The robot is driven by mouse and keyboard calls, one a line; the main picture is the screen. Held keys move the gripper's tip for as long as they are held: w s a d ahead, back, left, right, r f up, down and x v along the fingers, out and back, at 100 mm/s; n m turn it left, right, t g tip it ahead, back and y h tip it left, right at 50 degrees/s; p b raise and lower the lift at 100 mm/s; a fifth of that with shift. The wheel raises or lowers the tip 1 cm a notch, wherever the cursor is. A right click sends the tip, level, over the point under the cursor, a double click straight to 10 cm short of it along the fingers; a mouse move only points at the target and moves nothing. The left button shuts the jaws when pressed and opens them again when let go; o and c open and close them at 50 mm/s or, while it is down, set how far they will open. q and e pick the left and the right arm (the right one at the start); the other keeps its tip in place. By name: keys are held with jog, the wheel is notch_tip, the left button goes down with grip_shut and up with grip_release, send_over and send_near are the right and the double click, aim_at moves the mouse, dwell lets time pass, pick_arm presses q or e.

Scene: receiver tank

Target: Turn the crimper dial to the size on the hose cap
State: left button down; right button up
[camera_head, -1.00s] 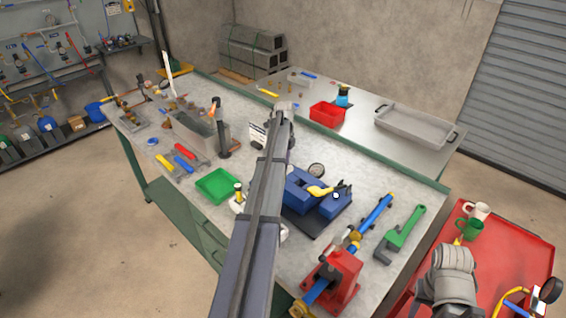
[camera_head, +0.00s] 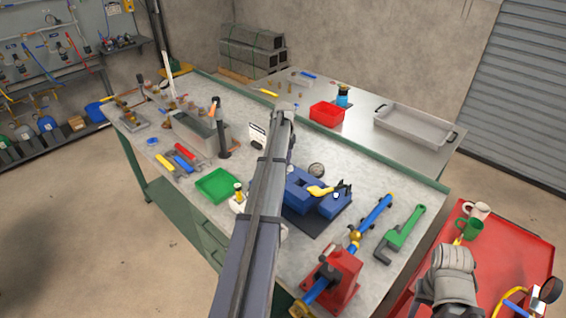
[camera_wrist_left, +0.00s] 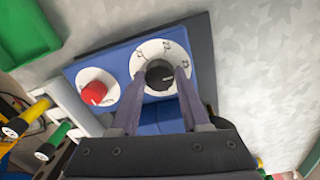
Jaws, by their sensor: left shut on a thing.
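The crimper (camera_head: 300,192) is a blue block on a dark plate on the green-edged bench, partly hidden by my left arm in the head view. In the left wrist view its blue body (camera_wrist_left: 120,68) carries a white dial face with a black knob (camera_wrist_left: 158,74), and a red knob (camera_wrist_left: 94,92) on a second white disc. My left gripper (camera_wrist_left: 162,80) is shut on the black knob, one finger on each side. The numbers around it are too small to read surely, and the knob's setting is unclear. I cannot make out the hose cap or its size. My right gripper's jaws do not show.
A green tray (camera_head: 215,186) lies left of the crimper. A red stand (camera_head: 333,278) with a blue bar is in front, and a green wrench (camera_head: 400,234) is to the right. A white card (camera_head: 257,136) stands behind. A red cart (camera_head: 500,255) is at the right.

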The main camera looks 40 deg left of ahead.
pick_arm(q)
jog(key=shift+c, duration=1.9)
grip_release()
notch_tip(320, 180, up, 8)
jog(key=p, duration=0.8)
jog(key=shift+w, duration=0.15)
jog(key=shift+f, duration=0.1)
